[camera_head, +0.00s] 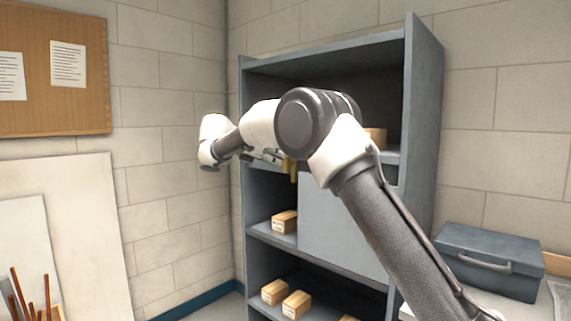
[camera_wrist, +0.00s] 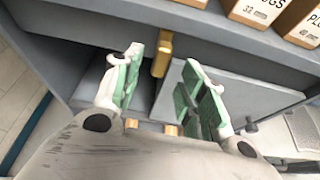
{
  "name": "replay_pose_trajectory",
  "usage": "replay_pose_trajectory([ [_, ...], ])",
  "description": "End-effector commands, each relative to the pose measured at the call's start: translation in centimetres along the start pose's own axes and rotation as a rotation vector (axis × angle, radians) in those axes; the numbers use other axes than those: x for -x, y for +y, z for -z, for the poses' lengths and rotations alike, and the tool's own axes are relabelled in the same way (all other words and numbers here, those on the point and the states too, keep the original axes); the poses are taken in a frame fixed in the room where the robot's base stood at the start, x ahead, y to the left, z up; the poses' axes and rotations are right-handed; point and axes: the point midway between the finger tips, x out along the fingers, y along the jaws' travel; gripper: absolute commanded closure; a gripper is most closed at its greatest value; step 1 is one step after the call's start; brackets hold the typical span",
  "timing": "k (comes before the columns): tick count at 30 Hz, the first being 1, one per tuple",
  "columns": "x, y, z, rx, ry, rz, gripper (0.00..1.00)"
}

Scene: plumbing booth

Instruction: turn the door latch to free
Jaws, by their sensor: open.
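The door latch is a small brass-yellow bar. In the wrist view the latch (camera_wrist: 162,53) hangs upright from the shelf edge, beside the left edge of the grey door (camera_wrist: 250,88). In the head view the latch (camera_head: 292,170) shows just under my arm, and the door (camera_head: 340,222) covers the right part of the middle compartment. My gripper (camera_wrist: 164,68) is open, with green-padded fingers either side of the latch in the picture; I see no contact and cannot tell the depth gap. In the head view my gripper (camera_head: 268,157) is partly hidden by my wrist.
The grey cabinet (camera_head: 424,130) has small boxes (camera_head: 285,221) in its open left compartment and on the bottom shelf. Labelled boxes (camera_wrist: 258,10) stand on the shelf above the latch. A blue-grey toolbox (camera_head: 490,260) sits at the right.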

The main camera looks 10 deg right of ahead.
Motion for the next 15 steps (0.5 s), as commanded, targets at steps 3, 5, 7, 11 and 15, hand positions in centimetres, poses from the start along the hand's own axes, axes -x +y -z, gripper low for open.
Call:
replay_pose_trajectory([
  [3, -0.3, -0.2, 0.0, 0.047, 0.001, 0.006, 0.59],
  [5, -0.8, -0.2, 0.0, 0.057, 0.001, 0.006, 0.59],
  [7, -1.8, -0.2, 0.0, 0.057, 0.002, 0.008, 0.59],
  [11, -4.2, -0.3, 0.0, 0.056, 0.003, 0.009, 0.59],
  [15, -6.3, -0.3, 0.0, 0.055, 0.002, 0.008, 0.59],
])
